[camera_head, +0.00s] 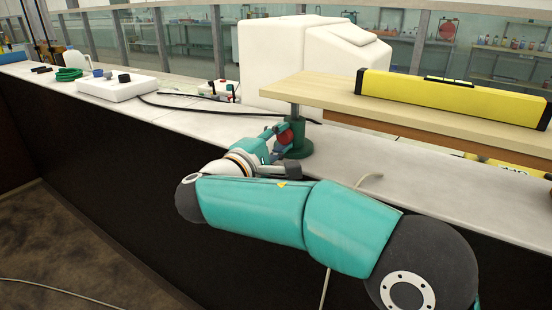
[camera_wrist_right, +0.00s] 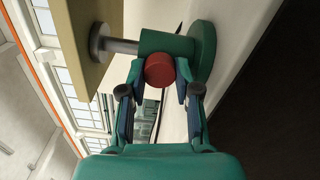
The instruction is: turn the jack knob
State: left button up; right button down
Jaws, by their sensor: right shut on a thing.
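The jack is a green body on a round green base (camera_head: 297,148), standing on the grey bench top with a metal post up to the wooden board. Its red knob (camera_head: 284,134) faces my right gripper (camera_head: 279,141). In the right wrist view the red knob (camera_wrist_right: 159,69) sits between the two fingertips of my right gripper (camera_wrist_right: 160,78), which is shut on it. The green jack body (camera_wrist_right: 166,44) is just behind the knob, and its post (camera_wrist_right: 120,46) meets the board. My left gripper is not in view.
A wooden board (camera_head: 330,97) rests over the jack, with a yellow level (camera_head: 450,97) on it. A white tank-like block (camera_head: 290,60) stands behind. A white box (camera_head: 117,86), green coil (camera_head: 68,74) and black cable (camera_head: 190,108) lie on the bench at left.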

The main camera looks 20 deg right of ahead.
jog(key=m+b, duration=0.8)
jog(key=shift+d+f, duration=0.1)
jog(key=shift+f, duration=0.3)
jog(key=m+b, duration=0.2)
jog(key=shift+m, duration=0.4)
jog(key=shift+r+m+b, duration=0.2)
jog(key=shift+m+b, duration=0.75)
jog(key=shift+m, duration=0.25)
jog(key=c, duration=0.9)
grip_release()
jog(key=shift+o, duration=0.4)
jog(key=shift+r, duration=0.15)
jog(key=v, duration=1.2)
